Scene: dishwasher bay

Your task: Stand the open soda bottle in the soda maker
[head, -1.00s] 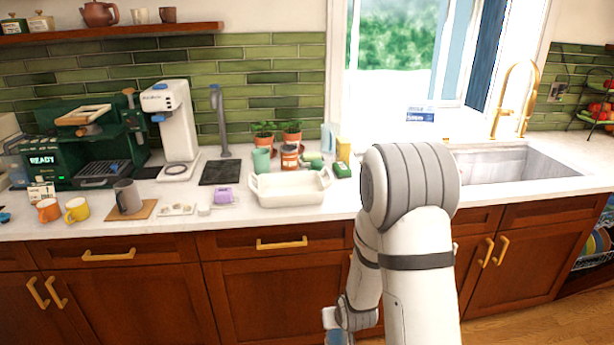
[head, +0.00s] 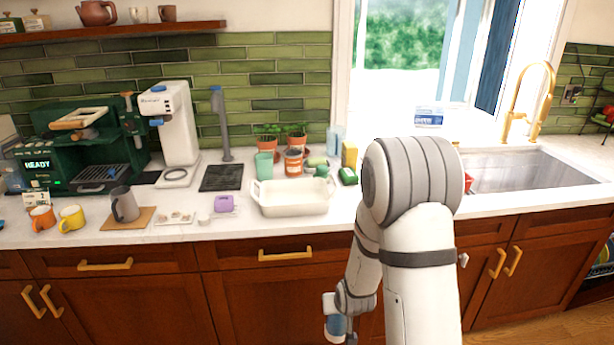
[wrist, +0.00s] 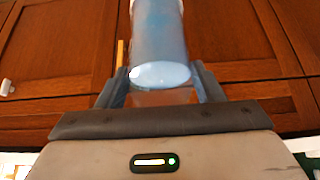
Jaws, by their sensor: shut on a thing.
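The soda bottle (wrist: 158,40) is bluish and see-through, and my gripper (wrist: 163,84) is shut on it. In the wrist view its rounded near end lies between the two fingers, and its far end is cut off by the top edge. I cannot see its mouth. In the head view a small part of the bottle (head: 336,326) shows low beside my arm, in front of the cabinets and below the counter. The soda maker (head: 172,122) is the tall white machine with a blue nozzle at the back left of the counter. Its base holds no bottle.
A green coffee machine (head: 70,150) stands left of the soda maker, and a grey column with a blue top (head: 219,125) right of it. A grey jug (head: 123,204), purple item (head: 224,203) and white dish (head: 291,197) line the counter front. Cabinet doors (head: 290,300) stand below.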

